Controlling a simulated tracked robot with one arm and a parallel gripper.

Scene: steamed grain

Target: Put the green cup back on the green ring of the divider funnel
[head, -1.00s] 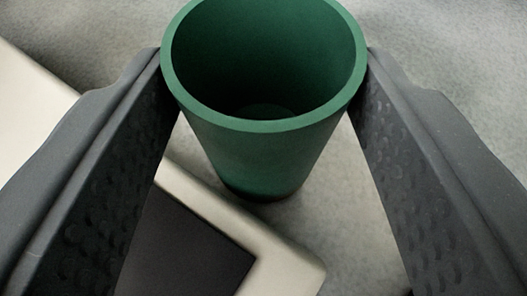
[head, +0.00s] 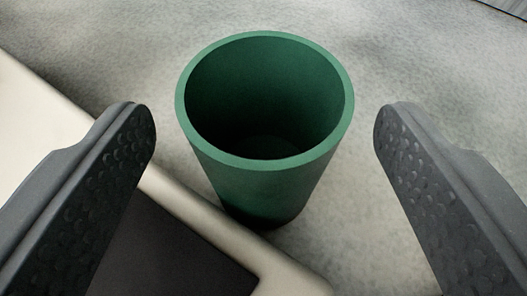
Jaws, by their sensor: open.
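The green cup (head: 268,172) stands upright with its open mouth toward the camera, and it looks empty. It is on or over the grey surface beside a pale-edged dark panel; its base is partly hidden, so I cannot tell exactly what bears it. My gripper (head: 264,118) is open, with one dark finger to the left of the cup and one to the right. A gap shows between the cup and each finger. The divider funnel and its green ring are not in view.
A pale frame (head: 190,205) with a dark panel (head: 170,250) lies at the lower left, close to the cup's base. The grey speckled surface (head: 420,60) is clear behind the cup and to its right. A dark strip shows at the top right corner.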

